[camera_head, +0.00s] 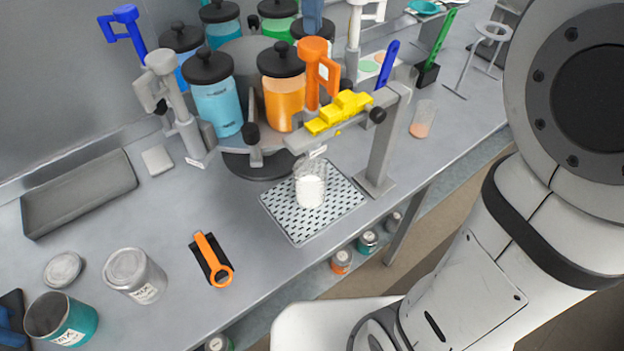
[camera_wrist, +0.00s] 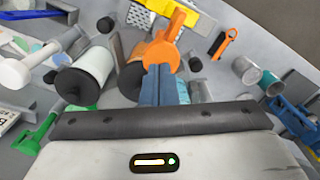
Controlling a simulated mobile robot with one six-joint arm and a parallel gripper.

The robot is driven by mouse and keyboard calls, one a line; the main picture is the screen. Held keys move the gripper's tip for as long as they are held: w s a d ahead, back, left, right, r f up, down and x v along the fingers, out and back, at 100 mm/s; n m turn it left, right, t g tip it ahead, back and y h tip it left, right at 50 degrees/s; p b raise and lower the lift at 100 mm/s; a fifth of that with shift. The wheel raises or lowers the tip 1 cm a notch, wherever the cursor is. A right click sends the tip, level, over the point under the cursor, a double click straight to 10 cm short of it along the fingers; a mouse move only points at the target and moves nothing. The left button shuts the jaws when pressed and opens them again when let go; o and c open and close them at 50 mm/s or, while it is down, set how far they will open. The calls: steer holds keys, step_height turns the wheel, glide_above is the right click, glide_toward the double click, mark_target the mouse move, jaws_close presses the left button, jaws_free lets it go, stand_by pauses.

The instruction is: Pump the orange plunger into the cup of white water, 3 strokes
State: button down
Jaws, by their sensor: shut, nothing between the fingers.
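The orange plunger (camera_head: 312,75) stands upright beside the orange jar, with a broad round head and a side handle; in the wrist view its head (camera_wrist: 160,54) is just beyond my fingertips. My gripper (camera_head: 312,22) is shut and empty, its blue-grey fingers directly over the plunger's head; they also show in the wrist view (camera_wrist: 162,80). Whether they touch the head cannot be told. The clear cup of white water (camera_head: 310,188) stands on a perforated drip tray (camera_head: 290,222), below and in front of the plunger.
A grey stand (camera_head: 385,145) with a yellow block (camera_head: 338,112) reaches over the tray. The orange jar (camera_head: 283,88) and blue jar (camera_head: 214,95) stand close by on the carousel. A blue plunger (camera_head: 127,30) and grey plunger (camera_head: 168,90) stand left.

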mark_target(313, 42)
steer(key=shift+f, duration=0.1)
stand_by(0.6)
steer(key=shift+f+b, duration=1.55)
steer(key=shift+f, duration=0.65)
step_height(313, 42, up, 5)
steer(key=p, duration=0.4)
steer(key=shift+f, duration=0.15)
steer(key=shift+f, duration=0.2)
